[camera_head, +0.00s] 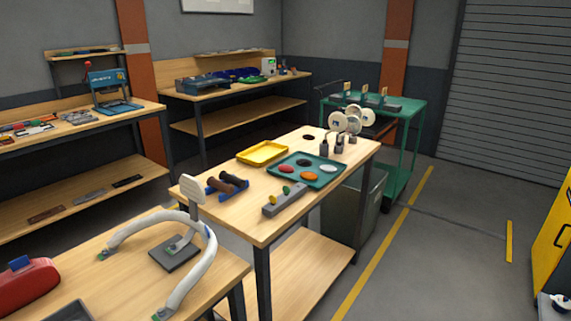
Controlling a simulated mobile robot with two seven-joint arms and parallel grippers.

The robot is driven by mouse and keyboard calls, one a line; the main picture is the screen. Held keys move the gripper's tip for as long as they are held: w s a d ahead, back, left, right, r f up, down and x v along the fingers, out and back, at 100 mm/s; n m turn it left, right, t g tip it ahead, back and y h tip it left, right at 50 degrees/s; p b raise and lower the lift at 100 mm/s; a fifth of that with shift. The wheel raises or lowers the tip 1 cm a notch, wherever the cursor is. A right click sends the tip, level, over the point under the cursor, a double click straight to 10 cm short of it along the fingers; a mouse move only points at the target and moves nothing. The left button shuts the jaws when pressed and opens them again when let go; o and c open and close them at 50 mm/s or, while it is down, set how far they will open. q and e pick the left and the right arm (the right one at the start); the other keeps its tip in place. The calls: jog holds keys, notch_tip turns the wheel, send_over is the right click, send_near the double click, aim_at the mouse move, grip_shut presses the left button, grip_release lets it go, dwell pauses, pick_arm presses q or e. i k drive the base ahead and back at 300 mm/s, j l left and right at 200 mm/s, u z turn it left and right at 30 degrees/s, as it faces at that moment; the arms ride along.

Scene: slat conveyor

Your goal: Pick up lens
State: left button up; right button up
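Several small oval discs that look like lenses lie in a dark green tray (283,183) on the middle wooden table. They are a red disc (286,169), an orange disc (309,176), a pale disc (328,169) and a dark disc (304,163). A grey block (284,201) in front of the tray holds a green disc (286,190) and a yellow disc (299,177) upright. I cannot tell which piece is the task's lens. Neither of my grippers can be made out in this view.
A yellow tray (262,153), a blue rack with brown rolls (228,184) and several dark cylinders (338,145) share the middle table (230,217). A grey bin (366,207) stands beside the middle table.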

aim_at(284, 169)
jog(key=i+l+u, duration=0.1)
jog(key=i+l, duration=0.25)
jog(key=i+l+u, duration=0.15)
jog(key=i+l, duration=0.2)
jog(key=i+l+u, duration=0.1)
jog(key=i+l, duration=0.2)
jog(key=l, duration=0.2)
jog(key=i+l+u, duration=0.1)
jog(key=i+l, duration=0.2)
jog(key=l, duration=0.15)
